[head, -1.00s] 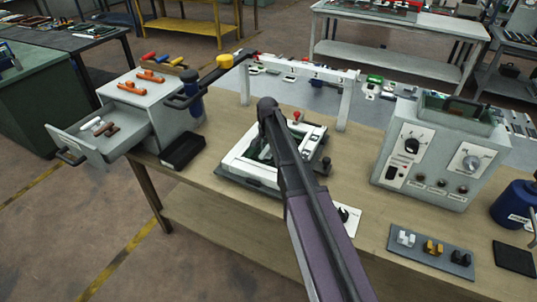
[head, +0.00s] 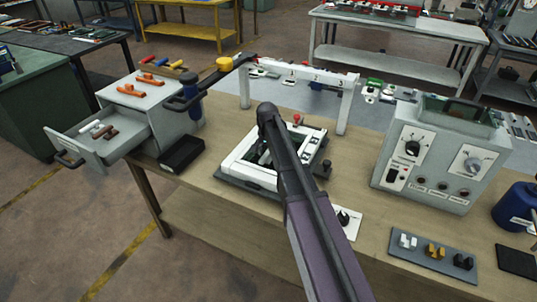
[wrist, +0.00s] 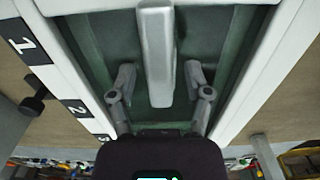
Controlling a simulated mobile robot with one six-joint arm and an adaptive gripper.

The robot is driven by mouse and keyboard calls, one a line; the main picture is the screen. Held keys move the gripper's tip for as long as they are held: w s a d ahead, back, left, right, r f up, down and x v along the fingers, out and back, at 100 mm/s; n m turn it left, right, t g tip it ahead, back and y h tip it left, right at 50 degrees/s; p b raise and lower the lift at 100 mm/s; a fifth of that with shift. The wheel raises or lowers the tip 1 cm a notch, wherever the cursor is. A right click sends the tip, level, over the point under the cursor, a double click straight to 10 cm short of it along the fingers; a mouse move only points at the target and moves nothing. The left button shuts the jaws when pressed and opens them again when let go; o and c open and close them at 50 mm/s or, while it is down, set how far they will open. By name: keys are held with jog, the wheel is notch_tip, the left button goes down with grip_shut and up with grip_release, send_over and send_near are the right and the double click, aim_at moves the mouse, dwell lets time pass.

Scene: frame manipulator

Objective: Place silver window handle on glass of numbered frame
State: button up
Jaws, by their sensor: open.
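The numbered frame (head: 238,169) is white with a dark green glass pane (wrist: 215,60) and stands on the workbench. Black number tags, including a 1 and a 2, run along its left side in the wrist view. The silver window handle (wrist: 157,50) is a pale grey bar, seen over the glass between my fingers. Whether it touches the glass cannot be told. My gripper (wrist: 160,85) is open, with one finger on each side of the handle and visible gaps. In the head view, my arm hides most of the gripper and part of the frame.
A white arch (head: 346,105) stands behind the frame, and a grey control box (head: 437,160) to its right. An open drawer (head: 85,155) with handles is at left. A black tray (head: 181,153) sits nearby. A small plate (head: 418,259) with several knobs lies front right.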

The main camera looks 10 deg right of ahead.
aim_at(267, 152)
jog(key=shift+r, duration=0.15)
notch_tip(267, 152, up, 12)
jog(key=p, duration=1.2)
dwell(0.9)
jog(key=s+d+n, duration=0.3)
jog(key=s+n, duration=0.4)
jog(key=s, duration=1.8)
jog(key=shift+s, duration=0.3)
